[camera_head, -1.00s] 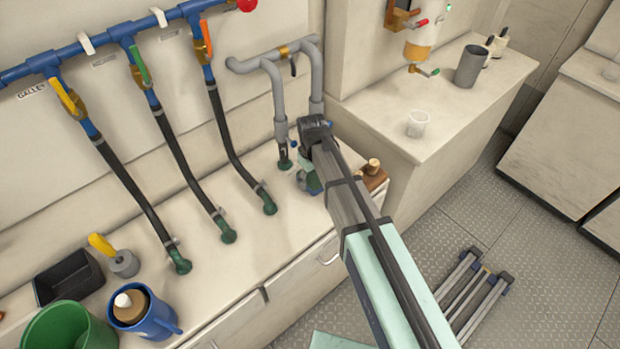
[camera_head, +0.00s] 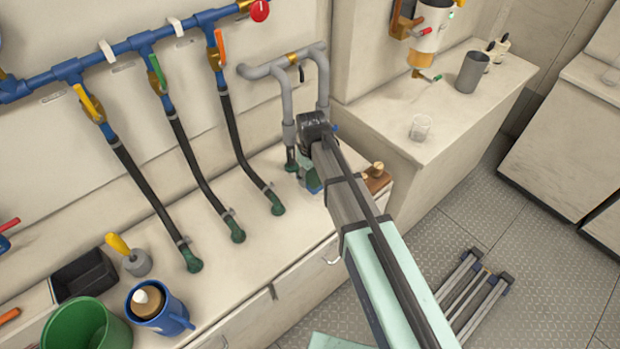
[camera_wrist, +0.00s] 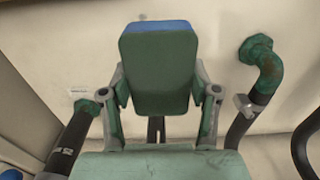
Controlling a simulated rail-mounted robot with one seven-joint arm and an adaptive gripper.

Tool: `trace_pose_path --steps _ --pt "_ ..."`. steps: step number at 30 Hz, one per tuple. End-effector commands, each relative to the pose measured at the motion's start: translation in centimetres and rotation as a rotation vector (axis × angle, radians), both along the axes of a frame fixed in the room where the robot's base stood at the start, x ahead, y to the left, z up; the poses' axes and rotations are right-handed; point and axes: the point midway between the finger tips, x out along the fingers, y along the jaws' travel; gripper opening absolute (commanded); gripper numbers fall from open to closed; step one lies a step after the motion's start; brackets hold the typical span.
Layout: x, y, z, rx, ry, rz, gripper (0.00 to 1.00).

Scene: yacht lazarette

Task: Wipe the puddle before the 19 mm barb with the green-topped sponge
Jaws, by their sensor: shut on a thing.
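My gripper (camera_wrist: 160,98) is shut on a block with a dark green face and a blue edge, the sponge (camera_wrist: 158,65), seen in the wrist view with a finger at each side. In the head view my gripper (camera_head: 313,182) is largely hidden by my arm, close to the grey pipes at the bench's right end. Dark hoses end in green barbs (camera_head: 193,262) (camera_head: 237,234) (camera_head: 277,207) on the bench. Their sizes are not readable, so I cannot tell which is the 19 mm one. I cannot make out a puddle.
A blue manifold (camera_head: 130,52) with coloured valve handles runs along the wall. A black tray (camera_head: 84,276), a green bucket (camera_head: 88,325), a blue jug (camera_head: 160,312) and a yellow-handled tool (camera_head: 128,256) stand at the bench's left. Bare bench lies between the barbs and the front edge.

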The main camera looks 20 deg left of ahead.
Motion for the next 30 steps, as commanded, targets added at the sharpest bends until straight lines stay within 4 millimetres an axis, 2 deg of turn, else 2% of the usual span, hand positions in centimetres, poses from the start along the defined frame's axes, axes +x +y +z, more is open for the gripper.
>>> trace_pose_path --steps 3,11,30 --pt "0.1 -0.1 1.4 0.001 -0.001 -0.002 0.33" --pt "0.2 -0.4 3.4 0.0 0.0 -0.006 0.33" --pt "0.2 -0.5 3.6 0.0 0.0 -0.007 0.33"
